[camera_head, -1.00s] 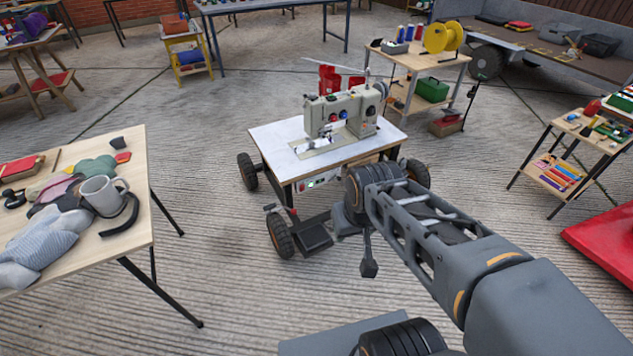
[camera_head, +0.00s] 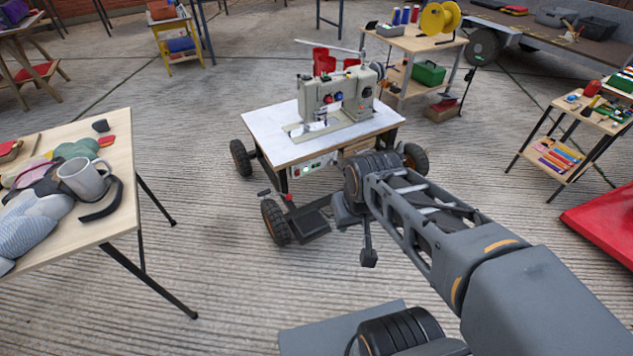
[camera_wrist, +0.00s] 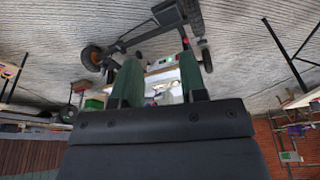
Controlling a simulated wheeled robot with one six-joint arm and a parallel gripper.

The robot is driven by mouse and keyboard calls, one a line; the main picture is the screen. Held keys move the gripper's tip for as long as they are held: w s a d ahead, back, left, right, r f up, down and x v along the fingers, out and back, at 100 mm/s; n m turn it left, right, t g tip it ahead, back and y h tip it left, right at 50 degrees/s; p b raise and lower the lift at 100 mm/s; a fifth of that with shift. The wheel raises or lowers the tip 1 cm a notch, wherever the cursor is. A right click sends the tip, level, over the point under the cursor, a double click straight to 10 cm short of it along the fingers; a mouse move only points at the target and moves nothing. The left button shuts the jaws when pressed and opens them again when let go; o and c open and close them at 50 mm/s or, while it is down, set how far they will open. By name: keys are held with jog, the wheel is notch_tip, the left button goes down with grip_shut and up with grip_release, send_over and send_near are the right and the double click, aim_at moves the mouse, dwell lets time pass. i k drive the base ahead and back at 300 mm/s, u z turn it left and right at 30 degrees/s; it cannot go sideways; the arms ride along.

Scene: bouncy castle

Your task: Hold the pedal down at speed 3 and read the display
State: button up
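A dark flat pedal (camera_head: 308,222) lies low at the front of a wheeled sewing cart; a dark plate that looks like it (camera_wrist: 166,13) is at the top of the inverted wrist view. A pale control panel (camera_head: 312,167) with a small green light sits under the cart's white top (camera_head: 268,132); its display is too small to read. The panel also shows in the wrist view (camera_wrist: 161,64). My gripper (camera_wrist: 158,62) has its two green fingers apart, with nothing held between them. In the head view my wrist is just right of the pedal, and the fingers cannot be made out.
A cream sewing machine (camera_head: 336,98) stands on the cart. A wooden table (camera_head: 118,168) with a mug (camera_head: 84,178) and cloth is at left. A small shelf table (camera_head: 560,125) and red mat (camera_head: 606,232) are at right. Concrete floor is clear before the cart.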

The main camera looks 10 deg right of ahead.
aim_at(307, 224)
jog(key=k, duration=0.65)
jog(key=u, duration=0.6)
jog(key=i, duration=1.7)
jog(key=z, duration=0.9)
